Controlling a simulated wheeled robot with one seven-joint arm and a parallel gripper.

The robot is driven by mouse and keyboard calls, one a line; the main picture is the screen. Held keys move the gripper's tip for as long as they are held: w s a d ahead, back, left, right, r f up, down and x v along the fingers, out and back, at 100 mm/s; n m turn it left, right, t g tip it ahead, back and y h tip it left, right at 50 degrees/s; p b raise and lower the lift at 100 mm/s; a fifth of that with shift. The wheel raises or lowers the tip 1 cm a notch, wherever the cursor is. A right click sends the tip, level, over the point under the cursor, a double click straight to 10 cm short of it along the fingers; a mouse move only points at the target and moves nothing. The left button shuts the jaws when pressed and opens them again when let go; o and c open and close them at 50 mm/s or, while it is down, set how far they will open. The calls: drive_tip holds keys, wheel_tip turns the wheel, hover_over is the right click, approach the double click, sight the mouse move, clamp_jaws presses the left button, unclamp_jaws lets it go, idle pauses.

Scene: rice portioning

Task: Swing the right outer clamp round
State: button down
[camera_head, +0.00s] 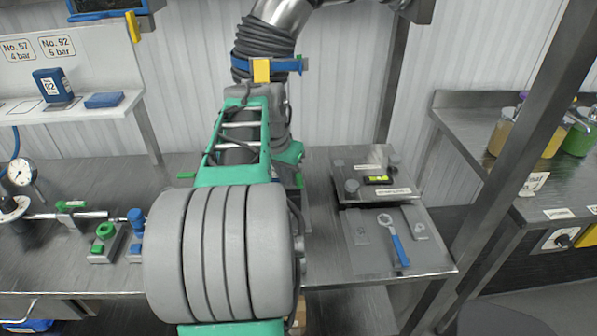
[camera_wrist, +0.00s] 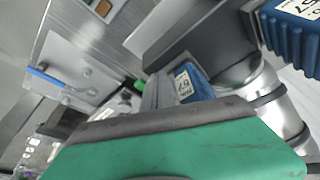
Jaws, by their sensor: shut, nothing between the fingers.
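A blue band with a yellow block (camera_head: 262,70) sits round the black ribbed sleeve (camera_head: 262,48) at the top middle of the head view. I cannot tell for sure whether it is the right outer clamp. In the wrist view a blue block with a white label (camera_wrist: 190,82) sits beside a silver cylinder with dark bands (camera_wrist: 268,95). A blue ribbed part (camera_wrist: 290,35) with a label is cut off at the upper right. A green surface with a grey edge (camera_wrist: 180,145) fills the bottom and hides what lies below. I cannot make out my gripper's fingers in either view.
A blue-handled wrench (camera_head: 396,245) lies on a metal plate (camera_head: 358,232) at the right; its blue handle also shows in the wrist view (camera_wrist: 45,78). A shelf (camera_head: 75,115) holds blue blocks at the left. A slanted metal post (camera_head: 505,160) stands at the right.

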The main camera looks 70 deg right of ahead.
drive_tip(key=shift+s+d, duration=0.25)
drive_tip(key=shift+s, duration=0.25)
drive_tip(key=shift+s+d, duration=0.25)
drive_tip(key=shift+s, duration=0.25)
drive_tip(key=shift+s+d, duration=0.3)
drive_tip(key=shift+s, duration=0.2)
drive_tip(key=shift+s+d, duration=0.25)
drive_tip(key=shift+s, duration=0.25)
drive_tip(key=shift+s+d, duration=0.7)
drive_tip(key=shift+d, duration=0.3)
